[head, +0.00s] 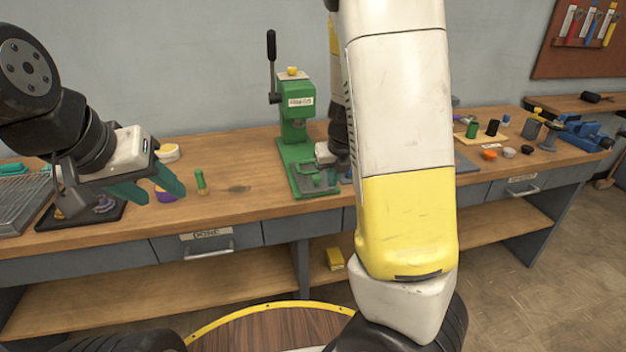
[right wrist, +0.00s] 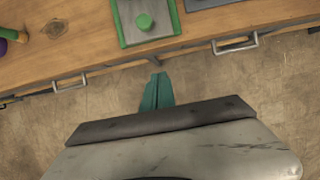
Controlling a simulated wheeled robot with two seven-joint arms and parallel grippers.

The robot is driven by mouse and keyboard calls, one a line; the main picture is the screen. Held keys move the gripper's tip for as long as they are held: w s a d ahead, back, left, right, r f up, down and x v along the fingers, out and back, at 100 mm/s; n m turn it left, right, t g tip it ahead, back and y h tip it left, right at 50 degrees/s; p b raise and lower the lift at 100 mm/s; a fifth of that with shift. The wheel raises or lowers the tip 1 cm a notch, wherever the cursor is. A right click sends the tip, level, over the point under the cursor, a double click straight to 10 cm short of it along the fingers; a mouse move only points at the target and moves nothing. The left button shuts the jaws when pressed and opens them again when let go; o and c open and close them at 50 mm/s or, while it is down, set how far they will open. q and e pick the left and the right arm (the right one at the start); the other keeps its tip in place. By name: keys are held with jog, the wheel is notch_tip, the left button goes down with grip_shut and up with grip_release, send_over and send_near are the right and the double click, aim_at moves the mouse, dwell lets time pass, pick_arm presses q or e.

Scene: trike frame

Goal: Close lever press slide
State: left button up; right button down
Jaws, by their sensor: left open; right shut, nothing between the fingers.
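The green lever press (head: 294,125) stands on the workbench, its black lever (head: 271,58) pointing up. The slide (head: 318,183), a grey plate with a green knob, sits at the press's base toward the bench front. The slide also shows at the top of the right wrist view (right wrist: 130,27), with its knob (right wrist: 144,22) upright. My right gripper (right wrist: 157,76) is shut and empty, its teal fingertips just in front of the slide's front edge, apart from it. In the head view my right arm partly covers this area. My left gripper (head: 164,197) is open and empty over the bench at left.
Several small cups and a blue vise (head: 588,135) lie at the right. Drawer handles (head: 208,250) line the bench front. The bench between peg and press is clear.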

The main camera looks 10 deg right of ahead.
jog(key=w+f, duration=0.2)
jog(key=f, duration=0.1)
jog(key=w+f, duration=0.2)
jog(key=f, duration=0.1)
jog(key=w+f, duration=0.2)
jog(key=shift+w+a+f, duration=0.15)
jog(key=shift+w+f, duration=0.15)
jog(key=shift+f, duration=0.1)
jog(key=shift+w, duration=0.45)
jog(key=shift+w, duration=0.1)
